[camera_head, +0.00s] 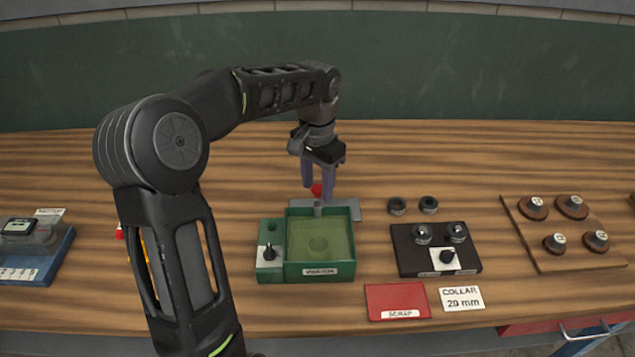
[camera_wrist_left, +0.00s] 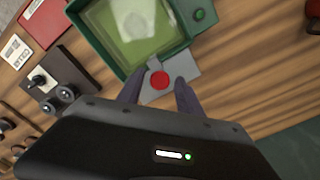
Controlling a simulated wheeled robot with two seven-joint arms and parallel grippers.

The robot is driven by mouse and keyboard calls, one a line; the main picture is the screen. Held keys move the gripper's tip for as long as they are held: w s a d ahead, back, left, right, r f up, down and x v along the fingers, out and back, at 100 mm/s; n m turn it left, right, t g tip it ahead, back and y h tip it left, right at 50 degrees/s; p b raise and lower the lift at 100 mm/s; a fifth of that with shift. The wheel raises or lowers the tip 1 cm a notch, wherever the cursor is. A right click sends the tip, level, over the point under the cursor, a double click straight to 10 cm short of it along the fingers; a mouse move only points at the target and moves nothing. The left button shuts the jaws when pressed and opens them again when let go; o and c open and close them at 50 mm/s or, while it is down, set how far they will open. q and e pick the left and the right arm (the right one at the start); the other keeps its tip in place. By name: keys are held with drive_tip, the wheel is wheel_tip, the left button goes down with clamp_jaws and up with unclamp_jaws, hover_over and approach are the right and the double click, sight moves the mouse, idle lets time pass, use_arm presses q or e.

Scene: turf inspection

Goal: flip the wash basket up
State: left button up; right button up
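The green wash tank (camera_head: 291,272) stands on the bench, with yellowish-green liquid inside. A basket is hard to make out in the liquid. At the tank's back edge is a grey handle (camera_head: 318,209) with a red knob (camera_head: 317,189). My left gripper (camera_head: 318,184) points down over the knob, its two fingers apart. In the left wrist view the red knob (camera_wrist_left: 159,80) shows between and just beyond the fingertips, with gaps on both sides. I cannot tell whether the fingers touch it. My right gripper is in neither view.
A dark block with collars (camera_head: 410,262) stands right of the tank, two loose collars (camera_head: 397,206) behind it. A red scrap tray (camera_head: 395,300) lies in front. A wooden board (camera_head: 540,262) holds several brown discs. Bare bench lies behind.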

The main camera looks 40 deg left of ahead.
use_arm(q)
clamp_jaws()
drive_tip(key=shift+r, duration=0.1)
idle(1.1)
